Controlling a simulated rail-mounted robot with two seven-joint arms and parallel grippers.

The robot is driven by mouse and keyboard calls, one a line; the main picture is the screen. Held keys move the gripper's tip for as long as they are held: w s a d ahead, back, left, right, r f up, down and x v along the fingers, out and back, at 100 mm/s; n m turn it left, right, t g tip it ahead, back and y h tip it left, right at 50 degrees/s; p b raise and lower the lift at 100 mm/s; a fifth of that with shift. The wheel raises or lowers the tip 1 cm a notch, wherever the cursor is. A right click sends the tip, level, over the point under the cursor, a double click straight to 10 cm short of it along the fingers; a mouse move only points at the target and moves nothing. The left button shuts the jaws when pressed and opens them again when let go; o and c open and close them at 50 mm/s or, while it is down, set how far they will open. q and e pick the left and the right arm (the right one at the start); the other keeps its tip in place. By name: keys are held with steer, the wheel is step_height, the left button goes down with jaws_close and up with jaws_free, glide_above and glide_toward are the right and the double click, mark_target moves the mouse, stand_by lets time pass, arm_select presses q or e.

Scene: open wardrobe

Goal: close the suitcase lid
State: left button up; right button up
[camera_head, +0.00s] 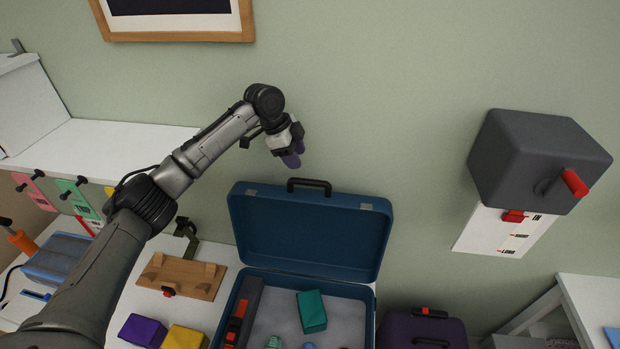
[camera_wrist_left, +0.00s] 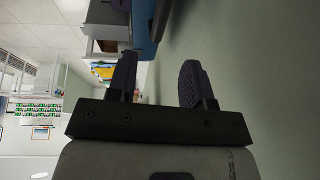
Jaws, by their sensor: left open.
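The blue suitcase stands open in the head view, its lid (camera_head: 308,232) raised and leaning back towards the wall, with a black handle (camera_head: 309,184) on the lid's top edge. The suitcase base (camera_head: 229,308) has a grey interior and holds a green box (camera_head: 312,311), a dark case with orange parts (camera_head: 242,312) and small items cut off by the frame. My left gripper (camera_head: 291,160) is open and empty, above and slightly left of the lid's handle, apart from it. Its two dark fingers (camera_wrist_left: 158,82) stand apart in the left wrist view. My right gripper is not in view.
A wooden board (camera_head: 182,276), a purple box (camera_head: 143,330) and a yellow box (camera_head: 185,338) lie left of the suitcase. A dark purple case (camera_head: 425,330) stands at its right. A grey box with a red handle (camera_head: 535,160) is on the wall. The wall around the gripper is clear.

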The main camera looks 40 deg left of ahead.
mark_target(311, 180)
arm_select(q)
steer(key=x, duration=0.9)
steer(key=shift+d+f+p, duration=0.1)
steer(key=shift+d+p, duration=0.05)
steer(key=shift+p, duration=0.15)
steer(key=shift+c, duration=0.3)
jaws_close()
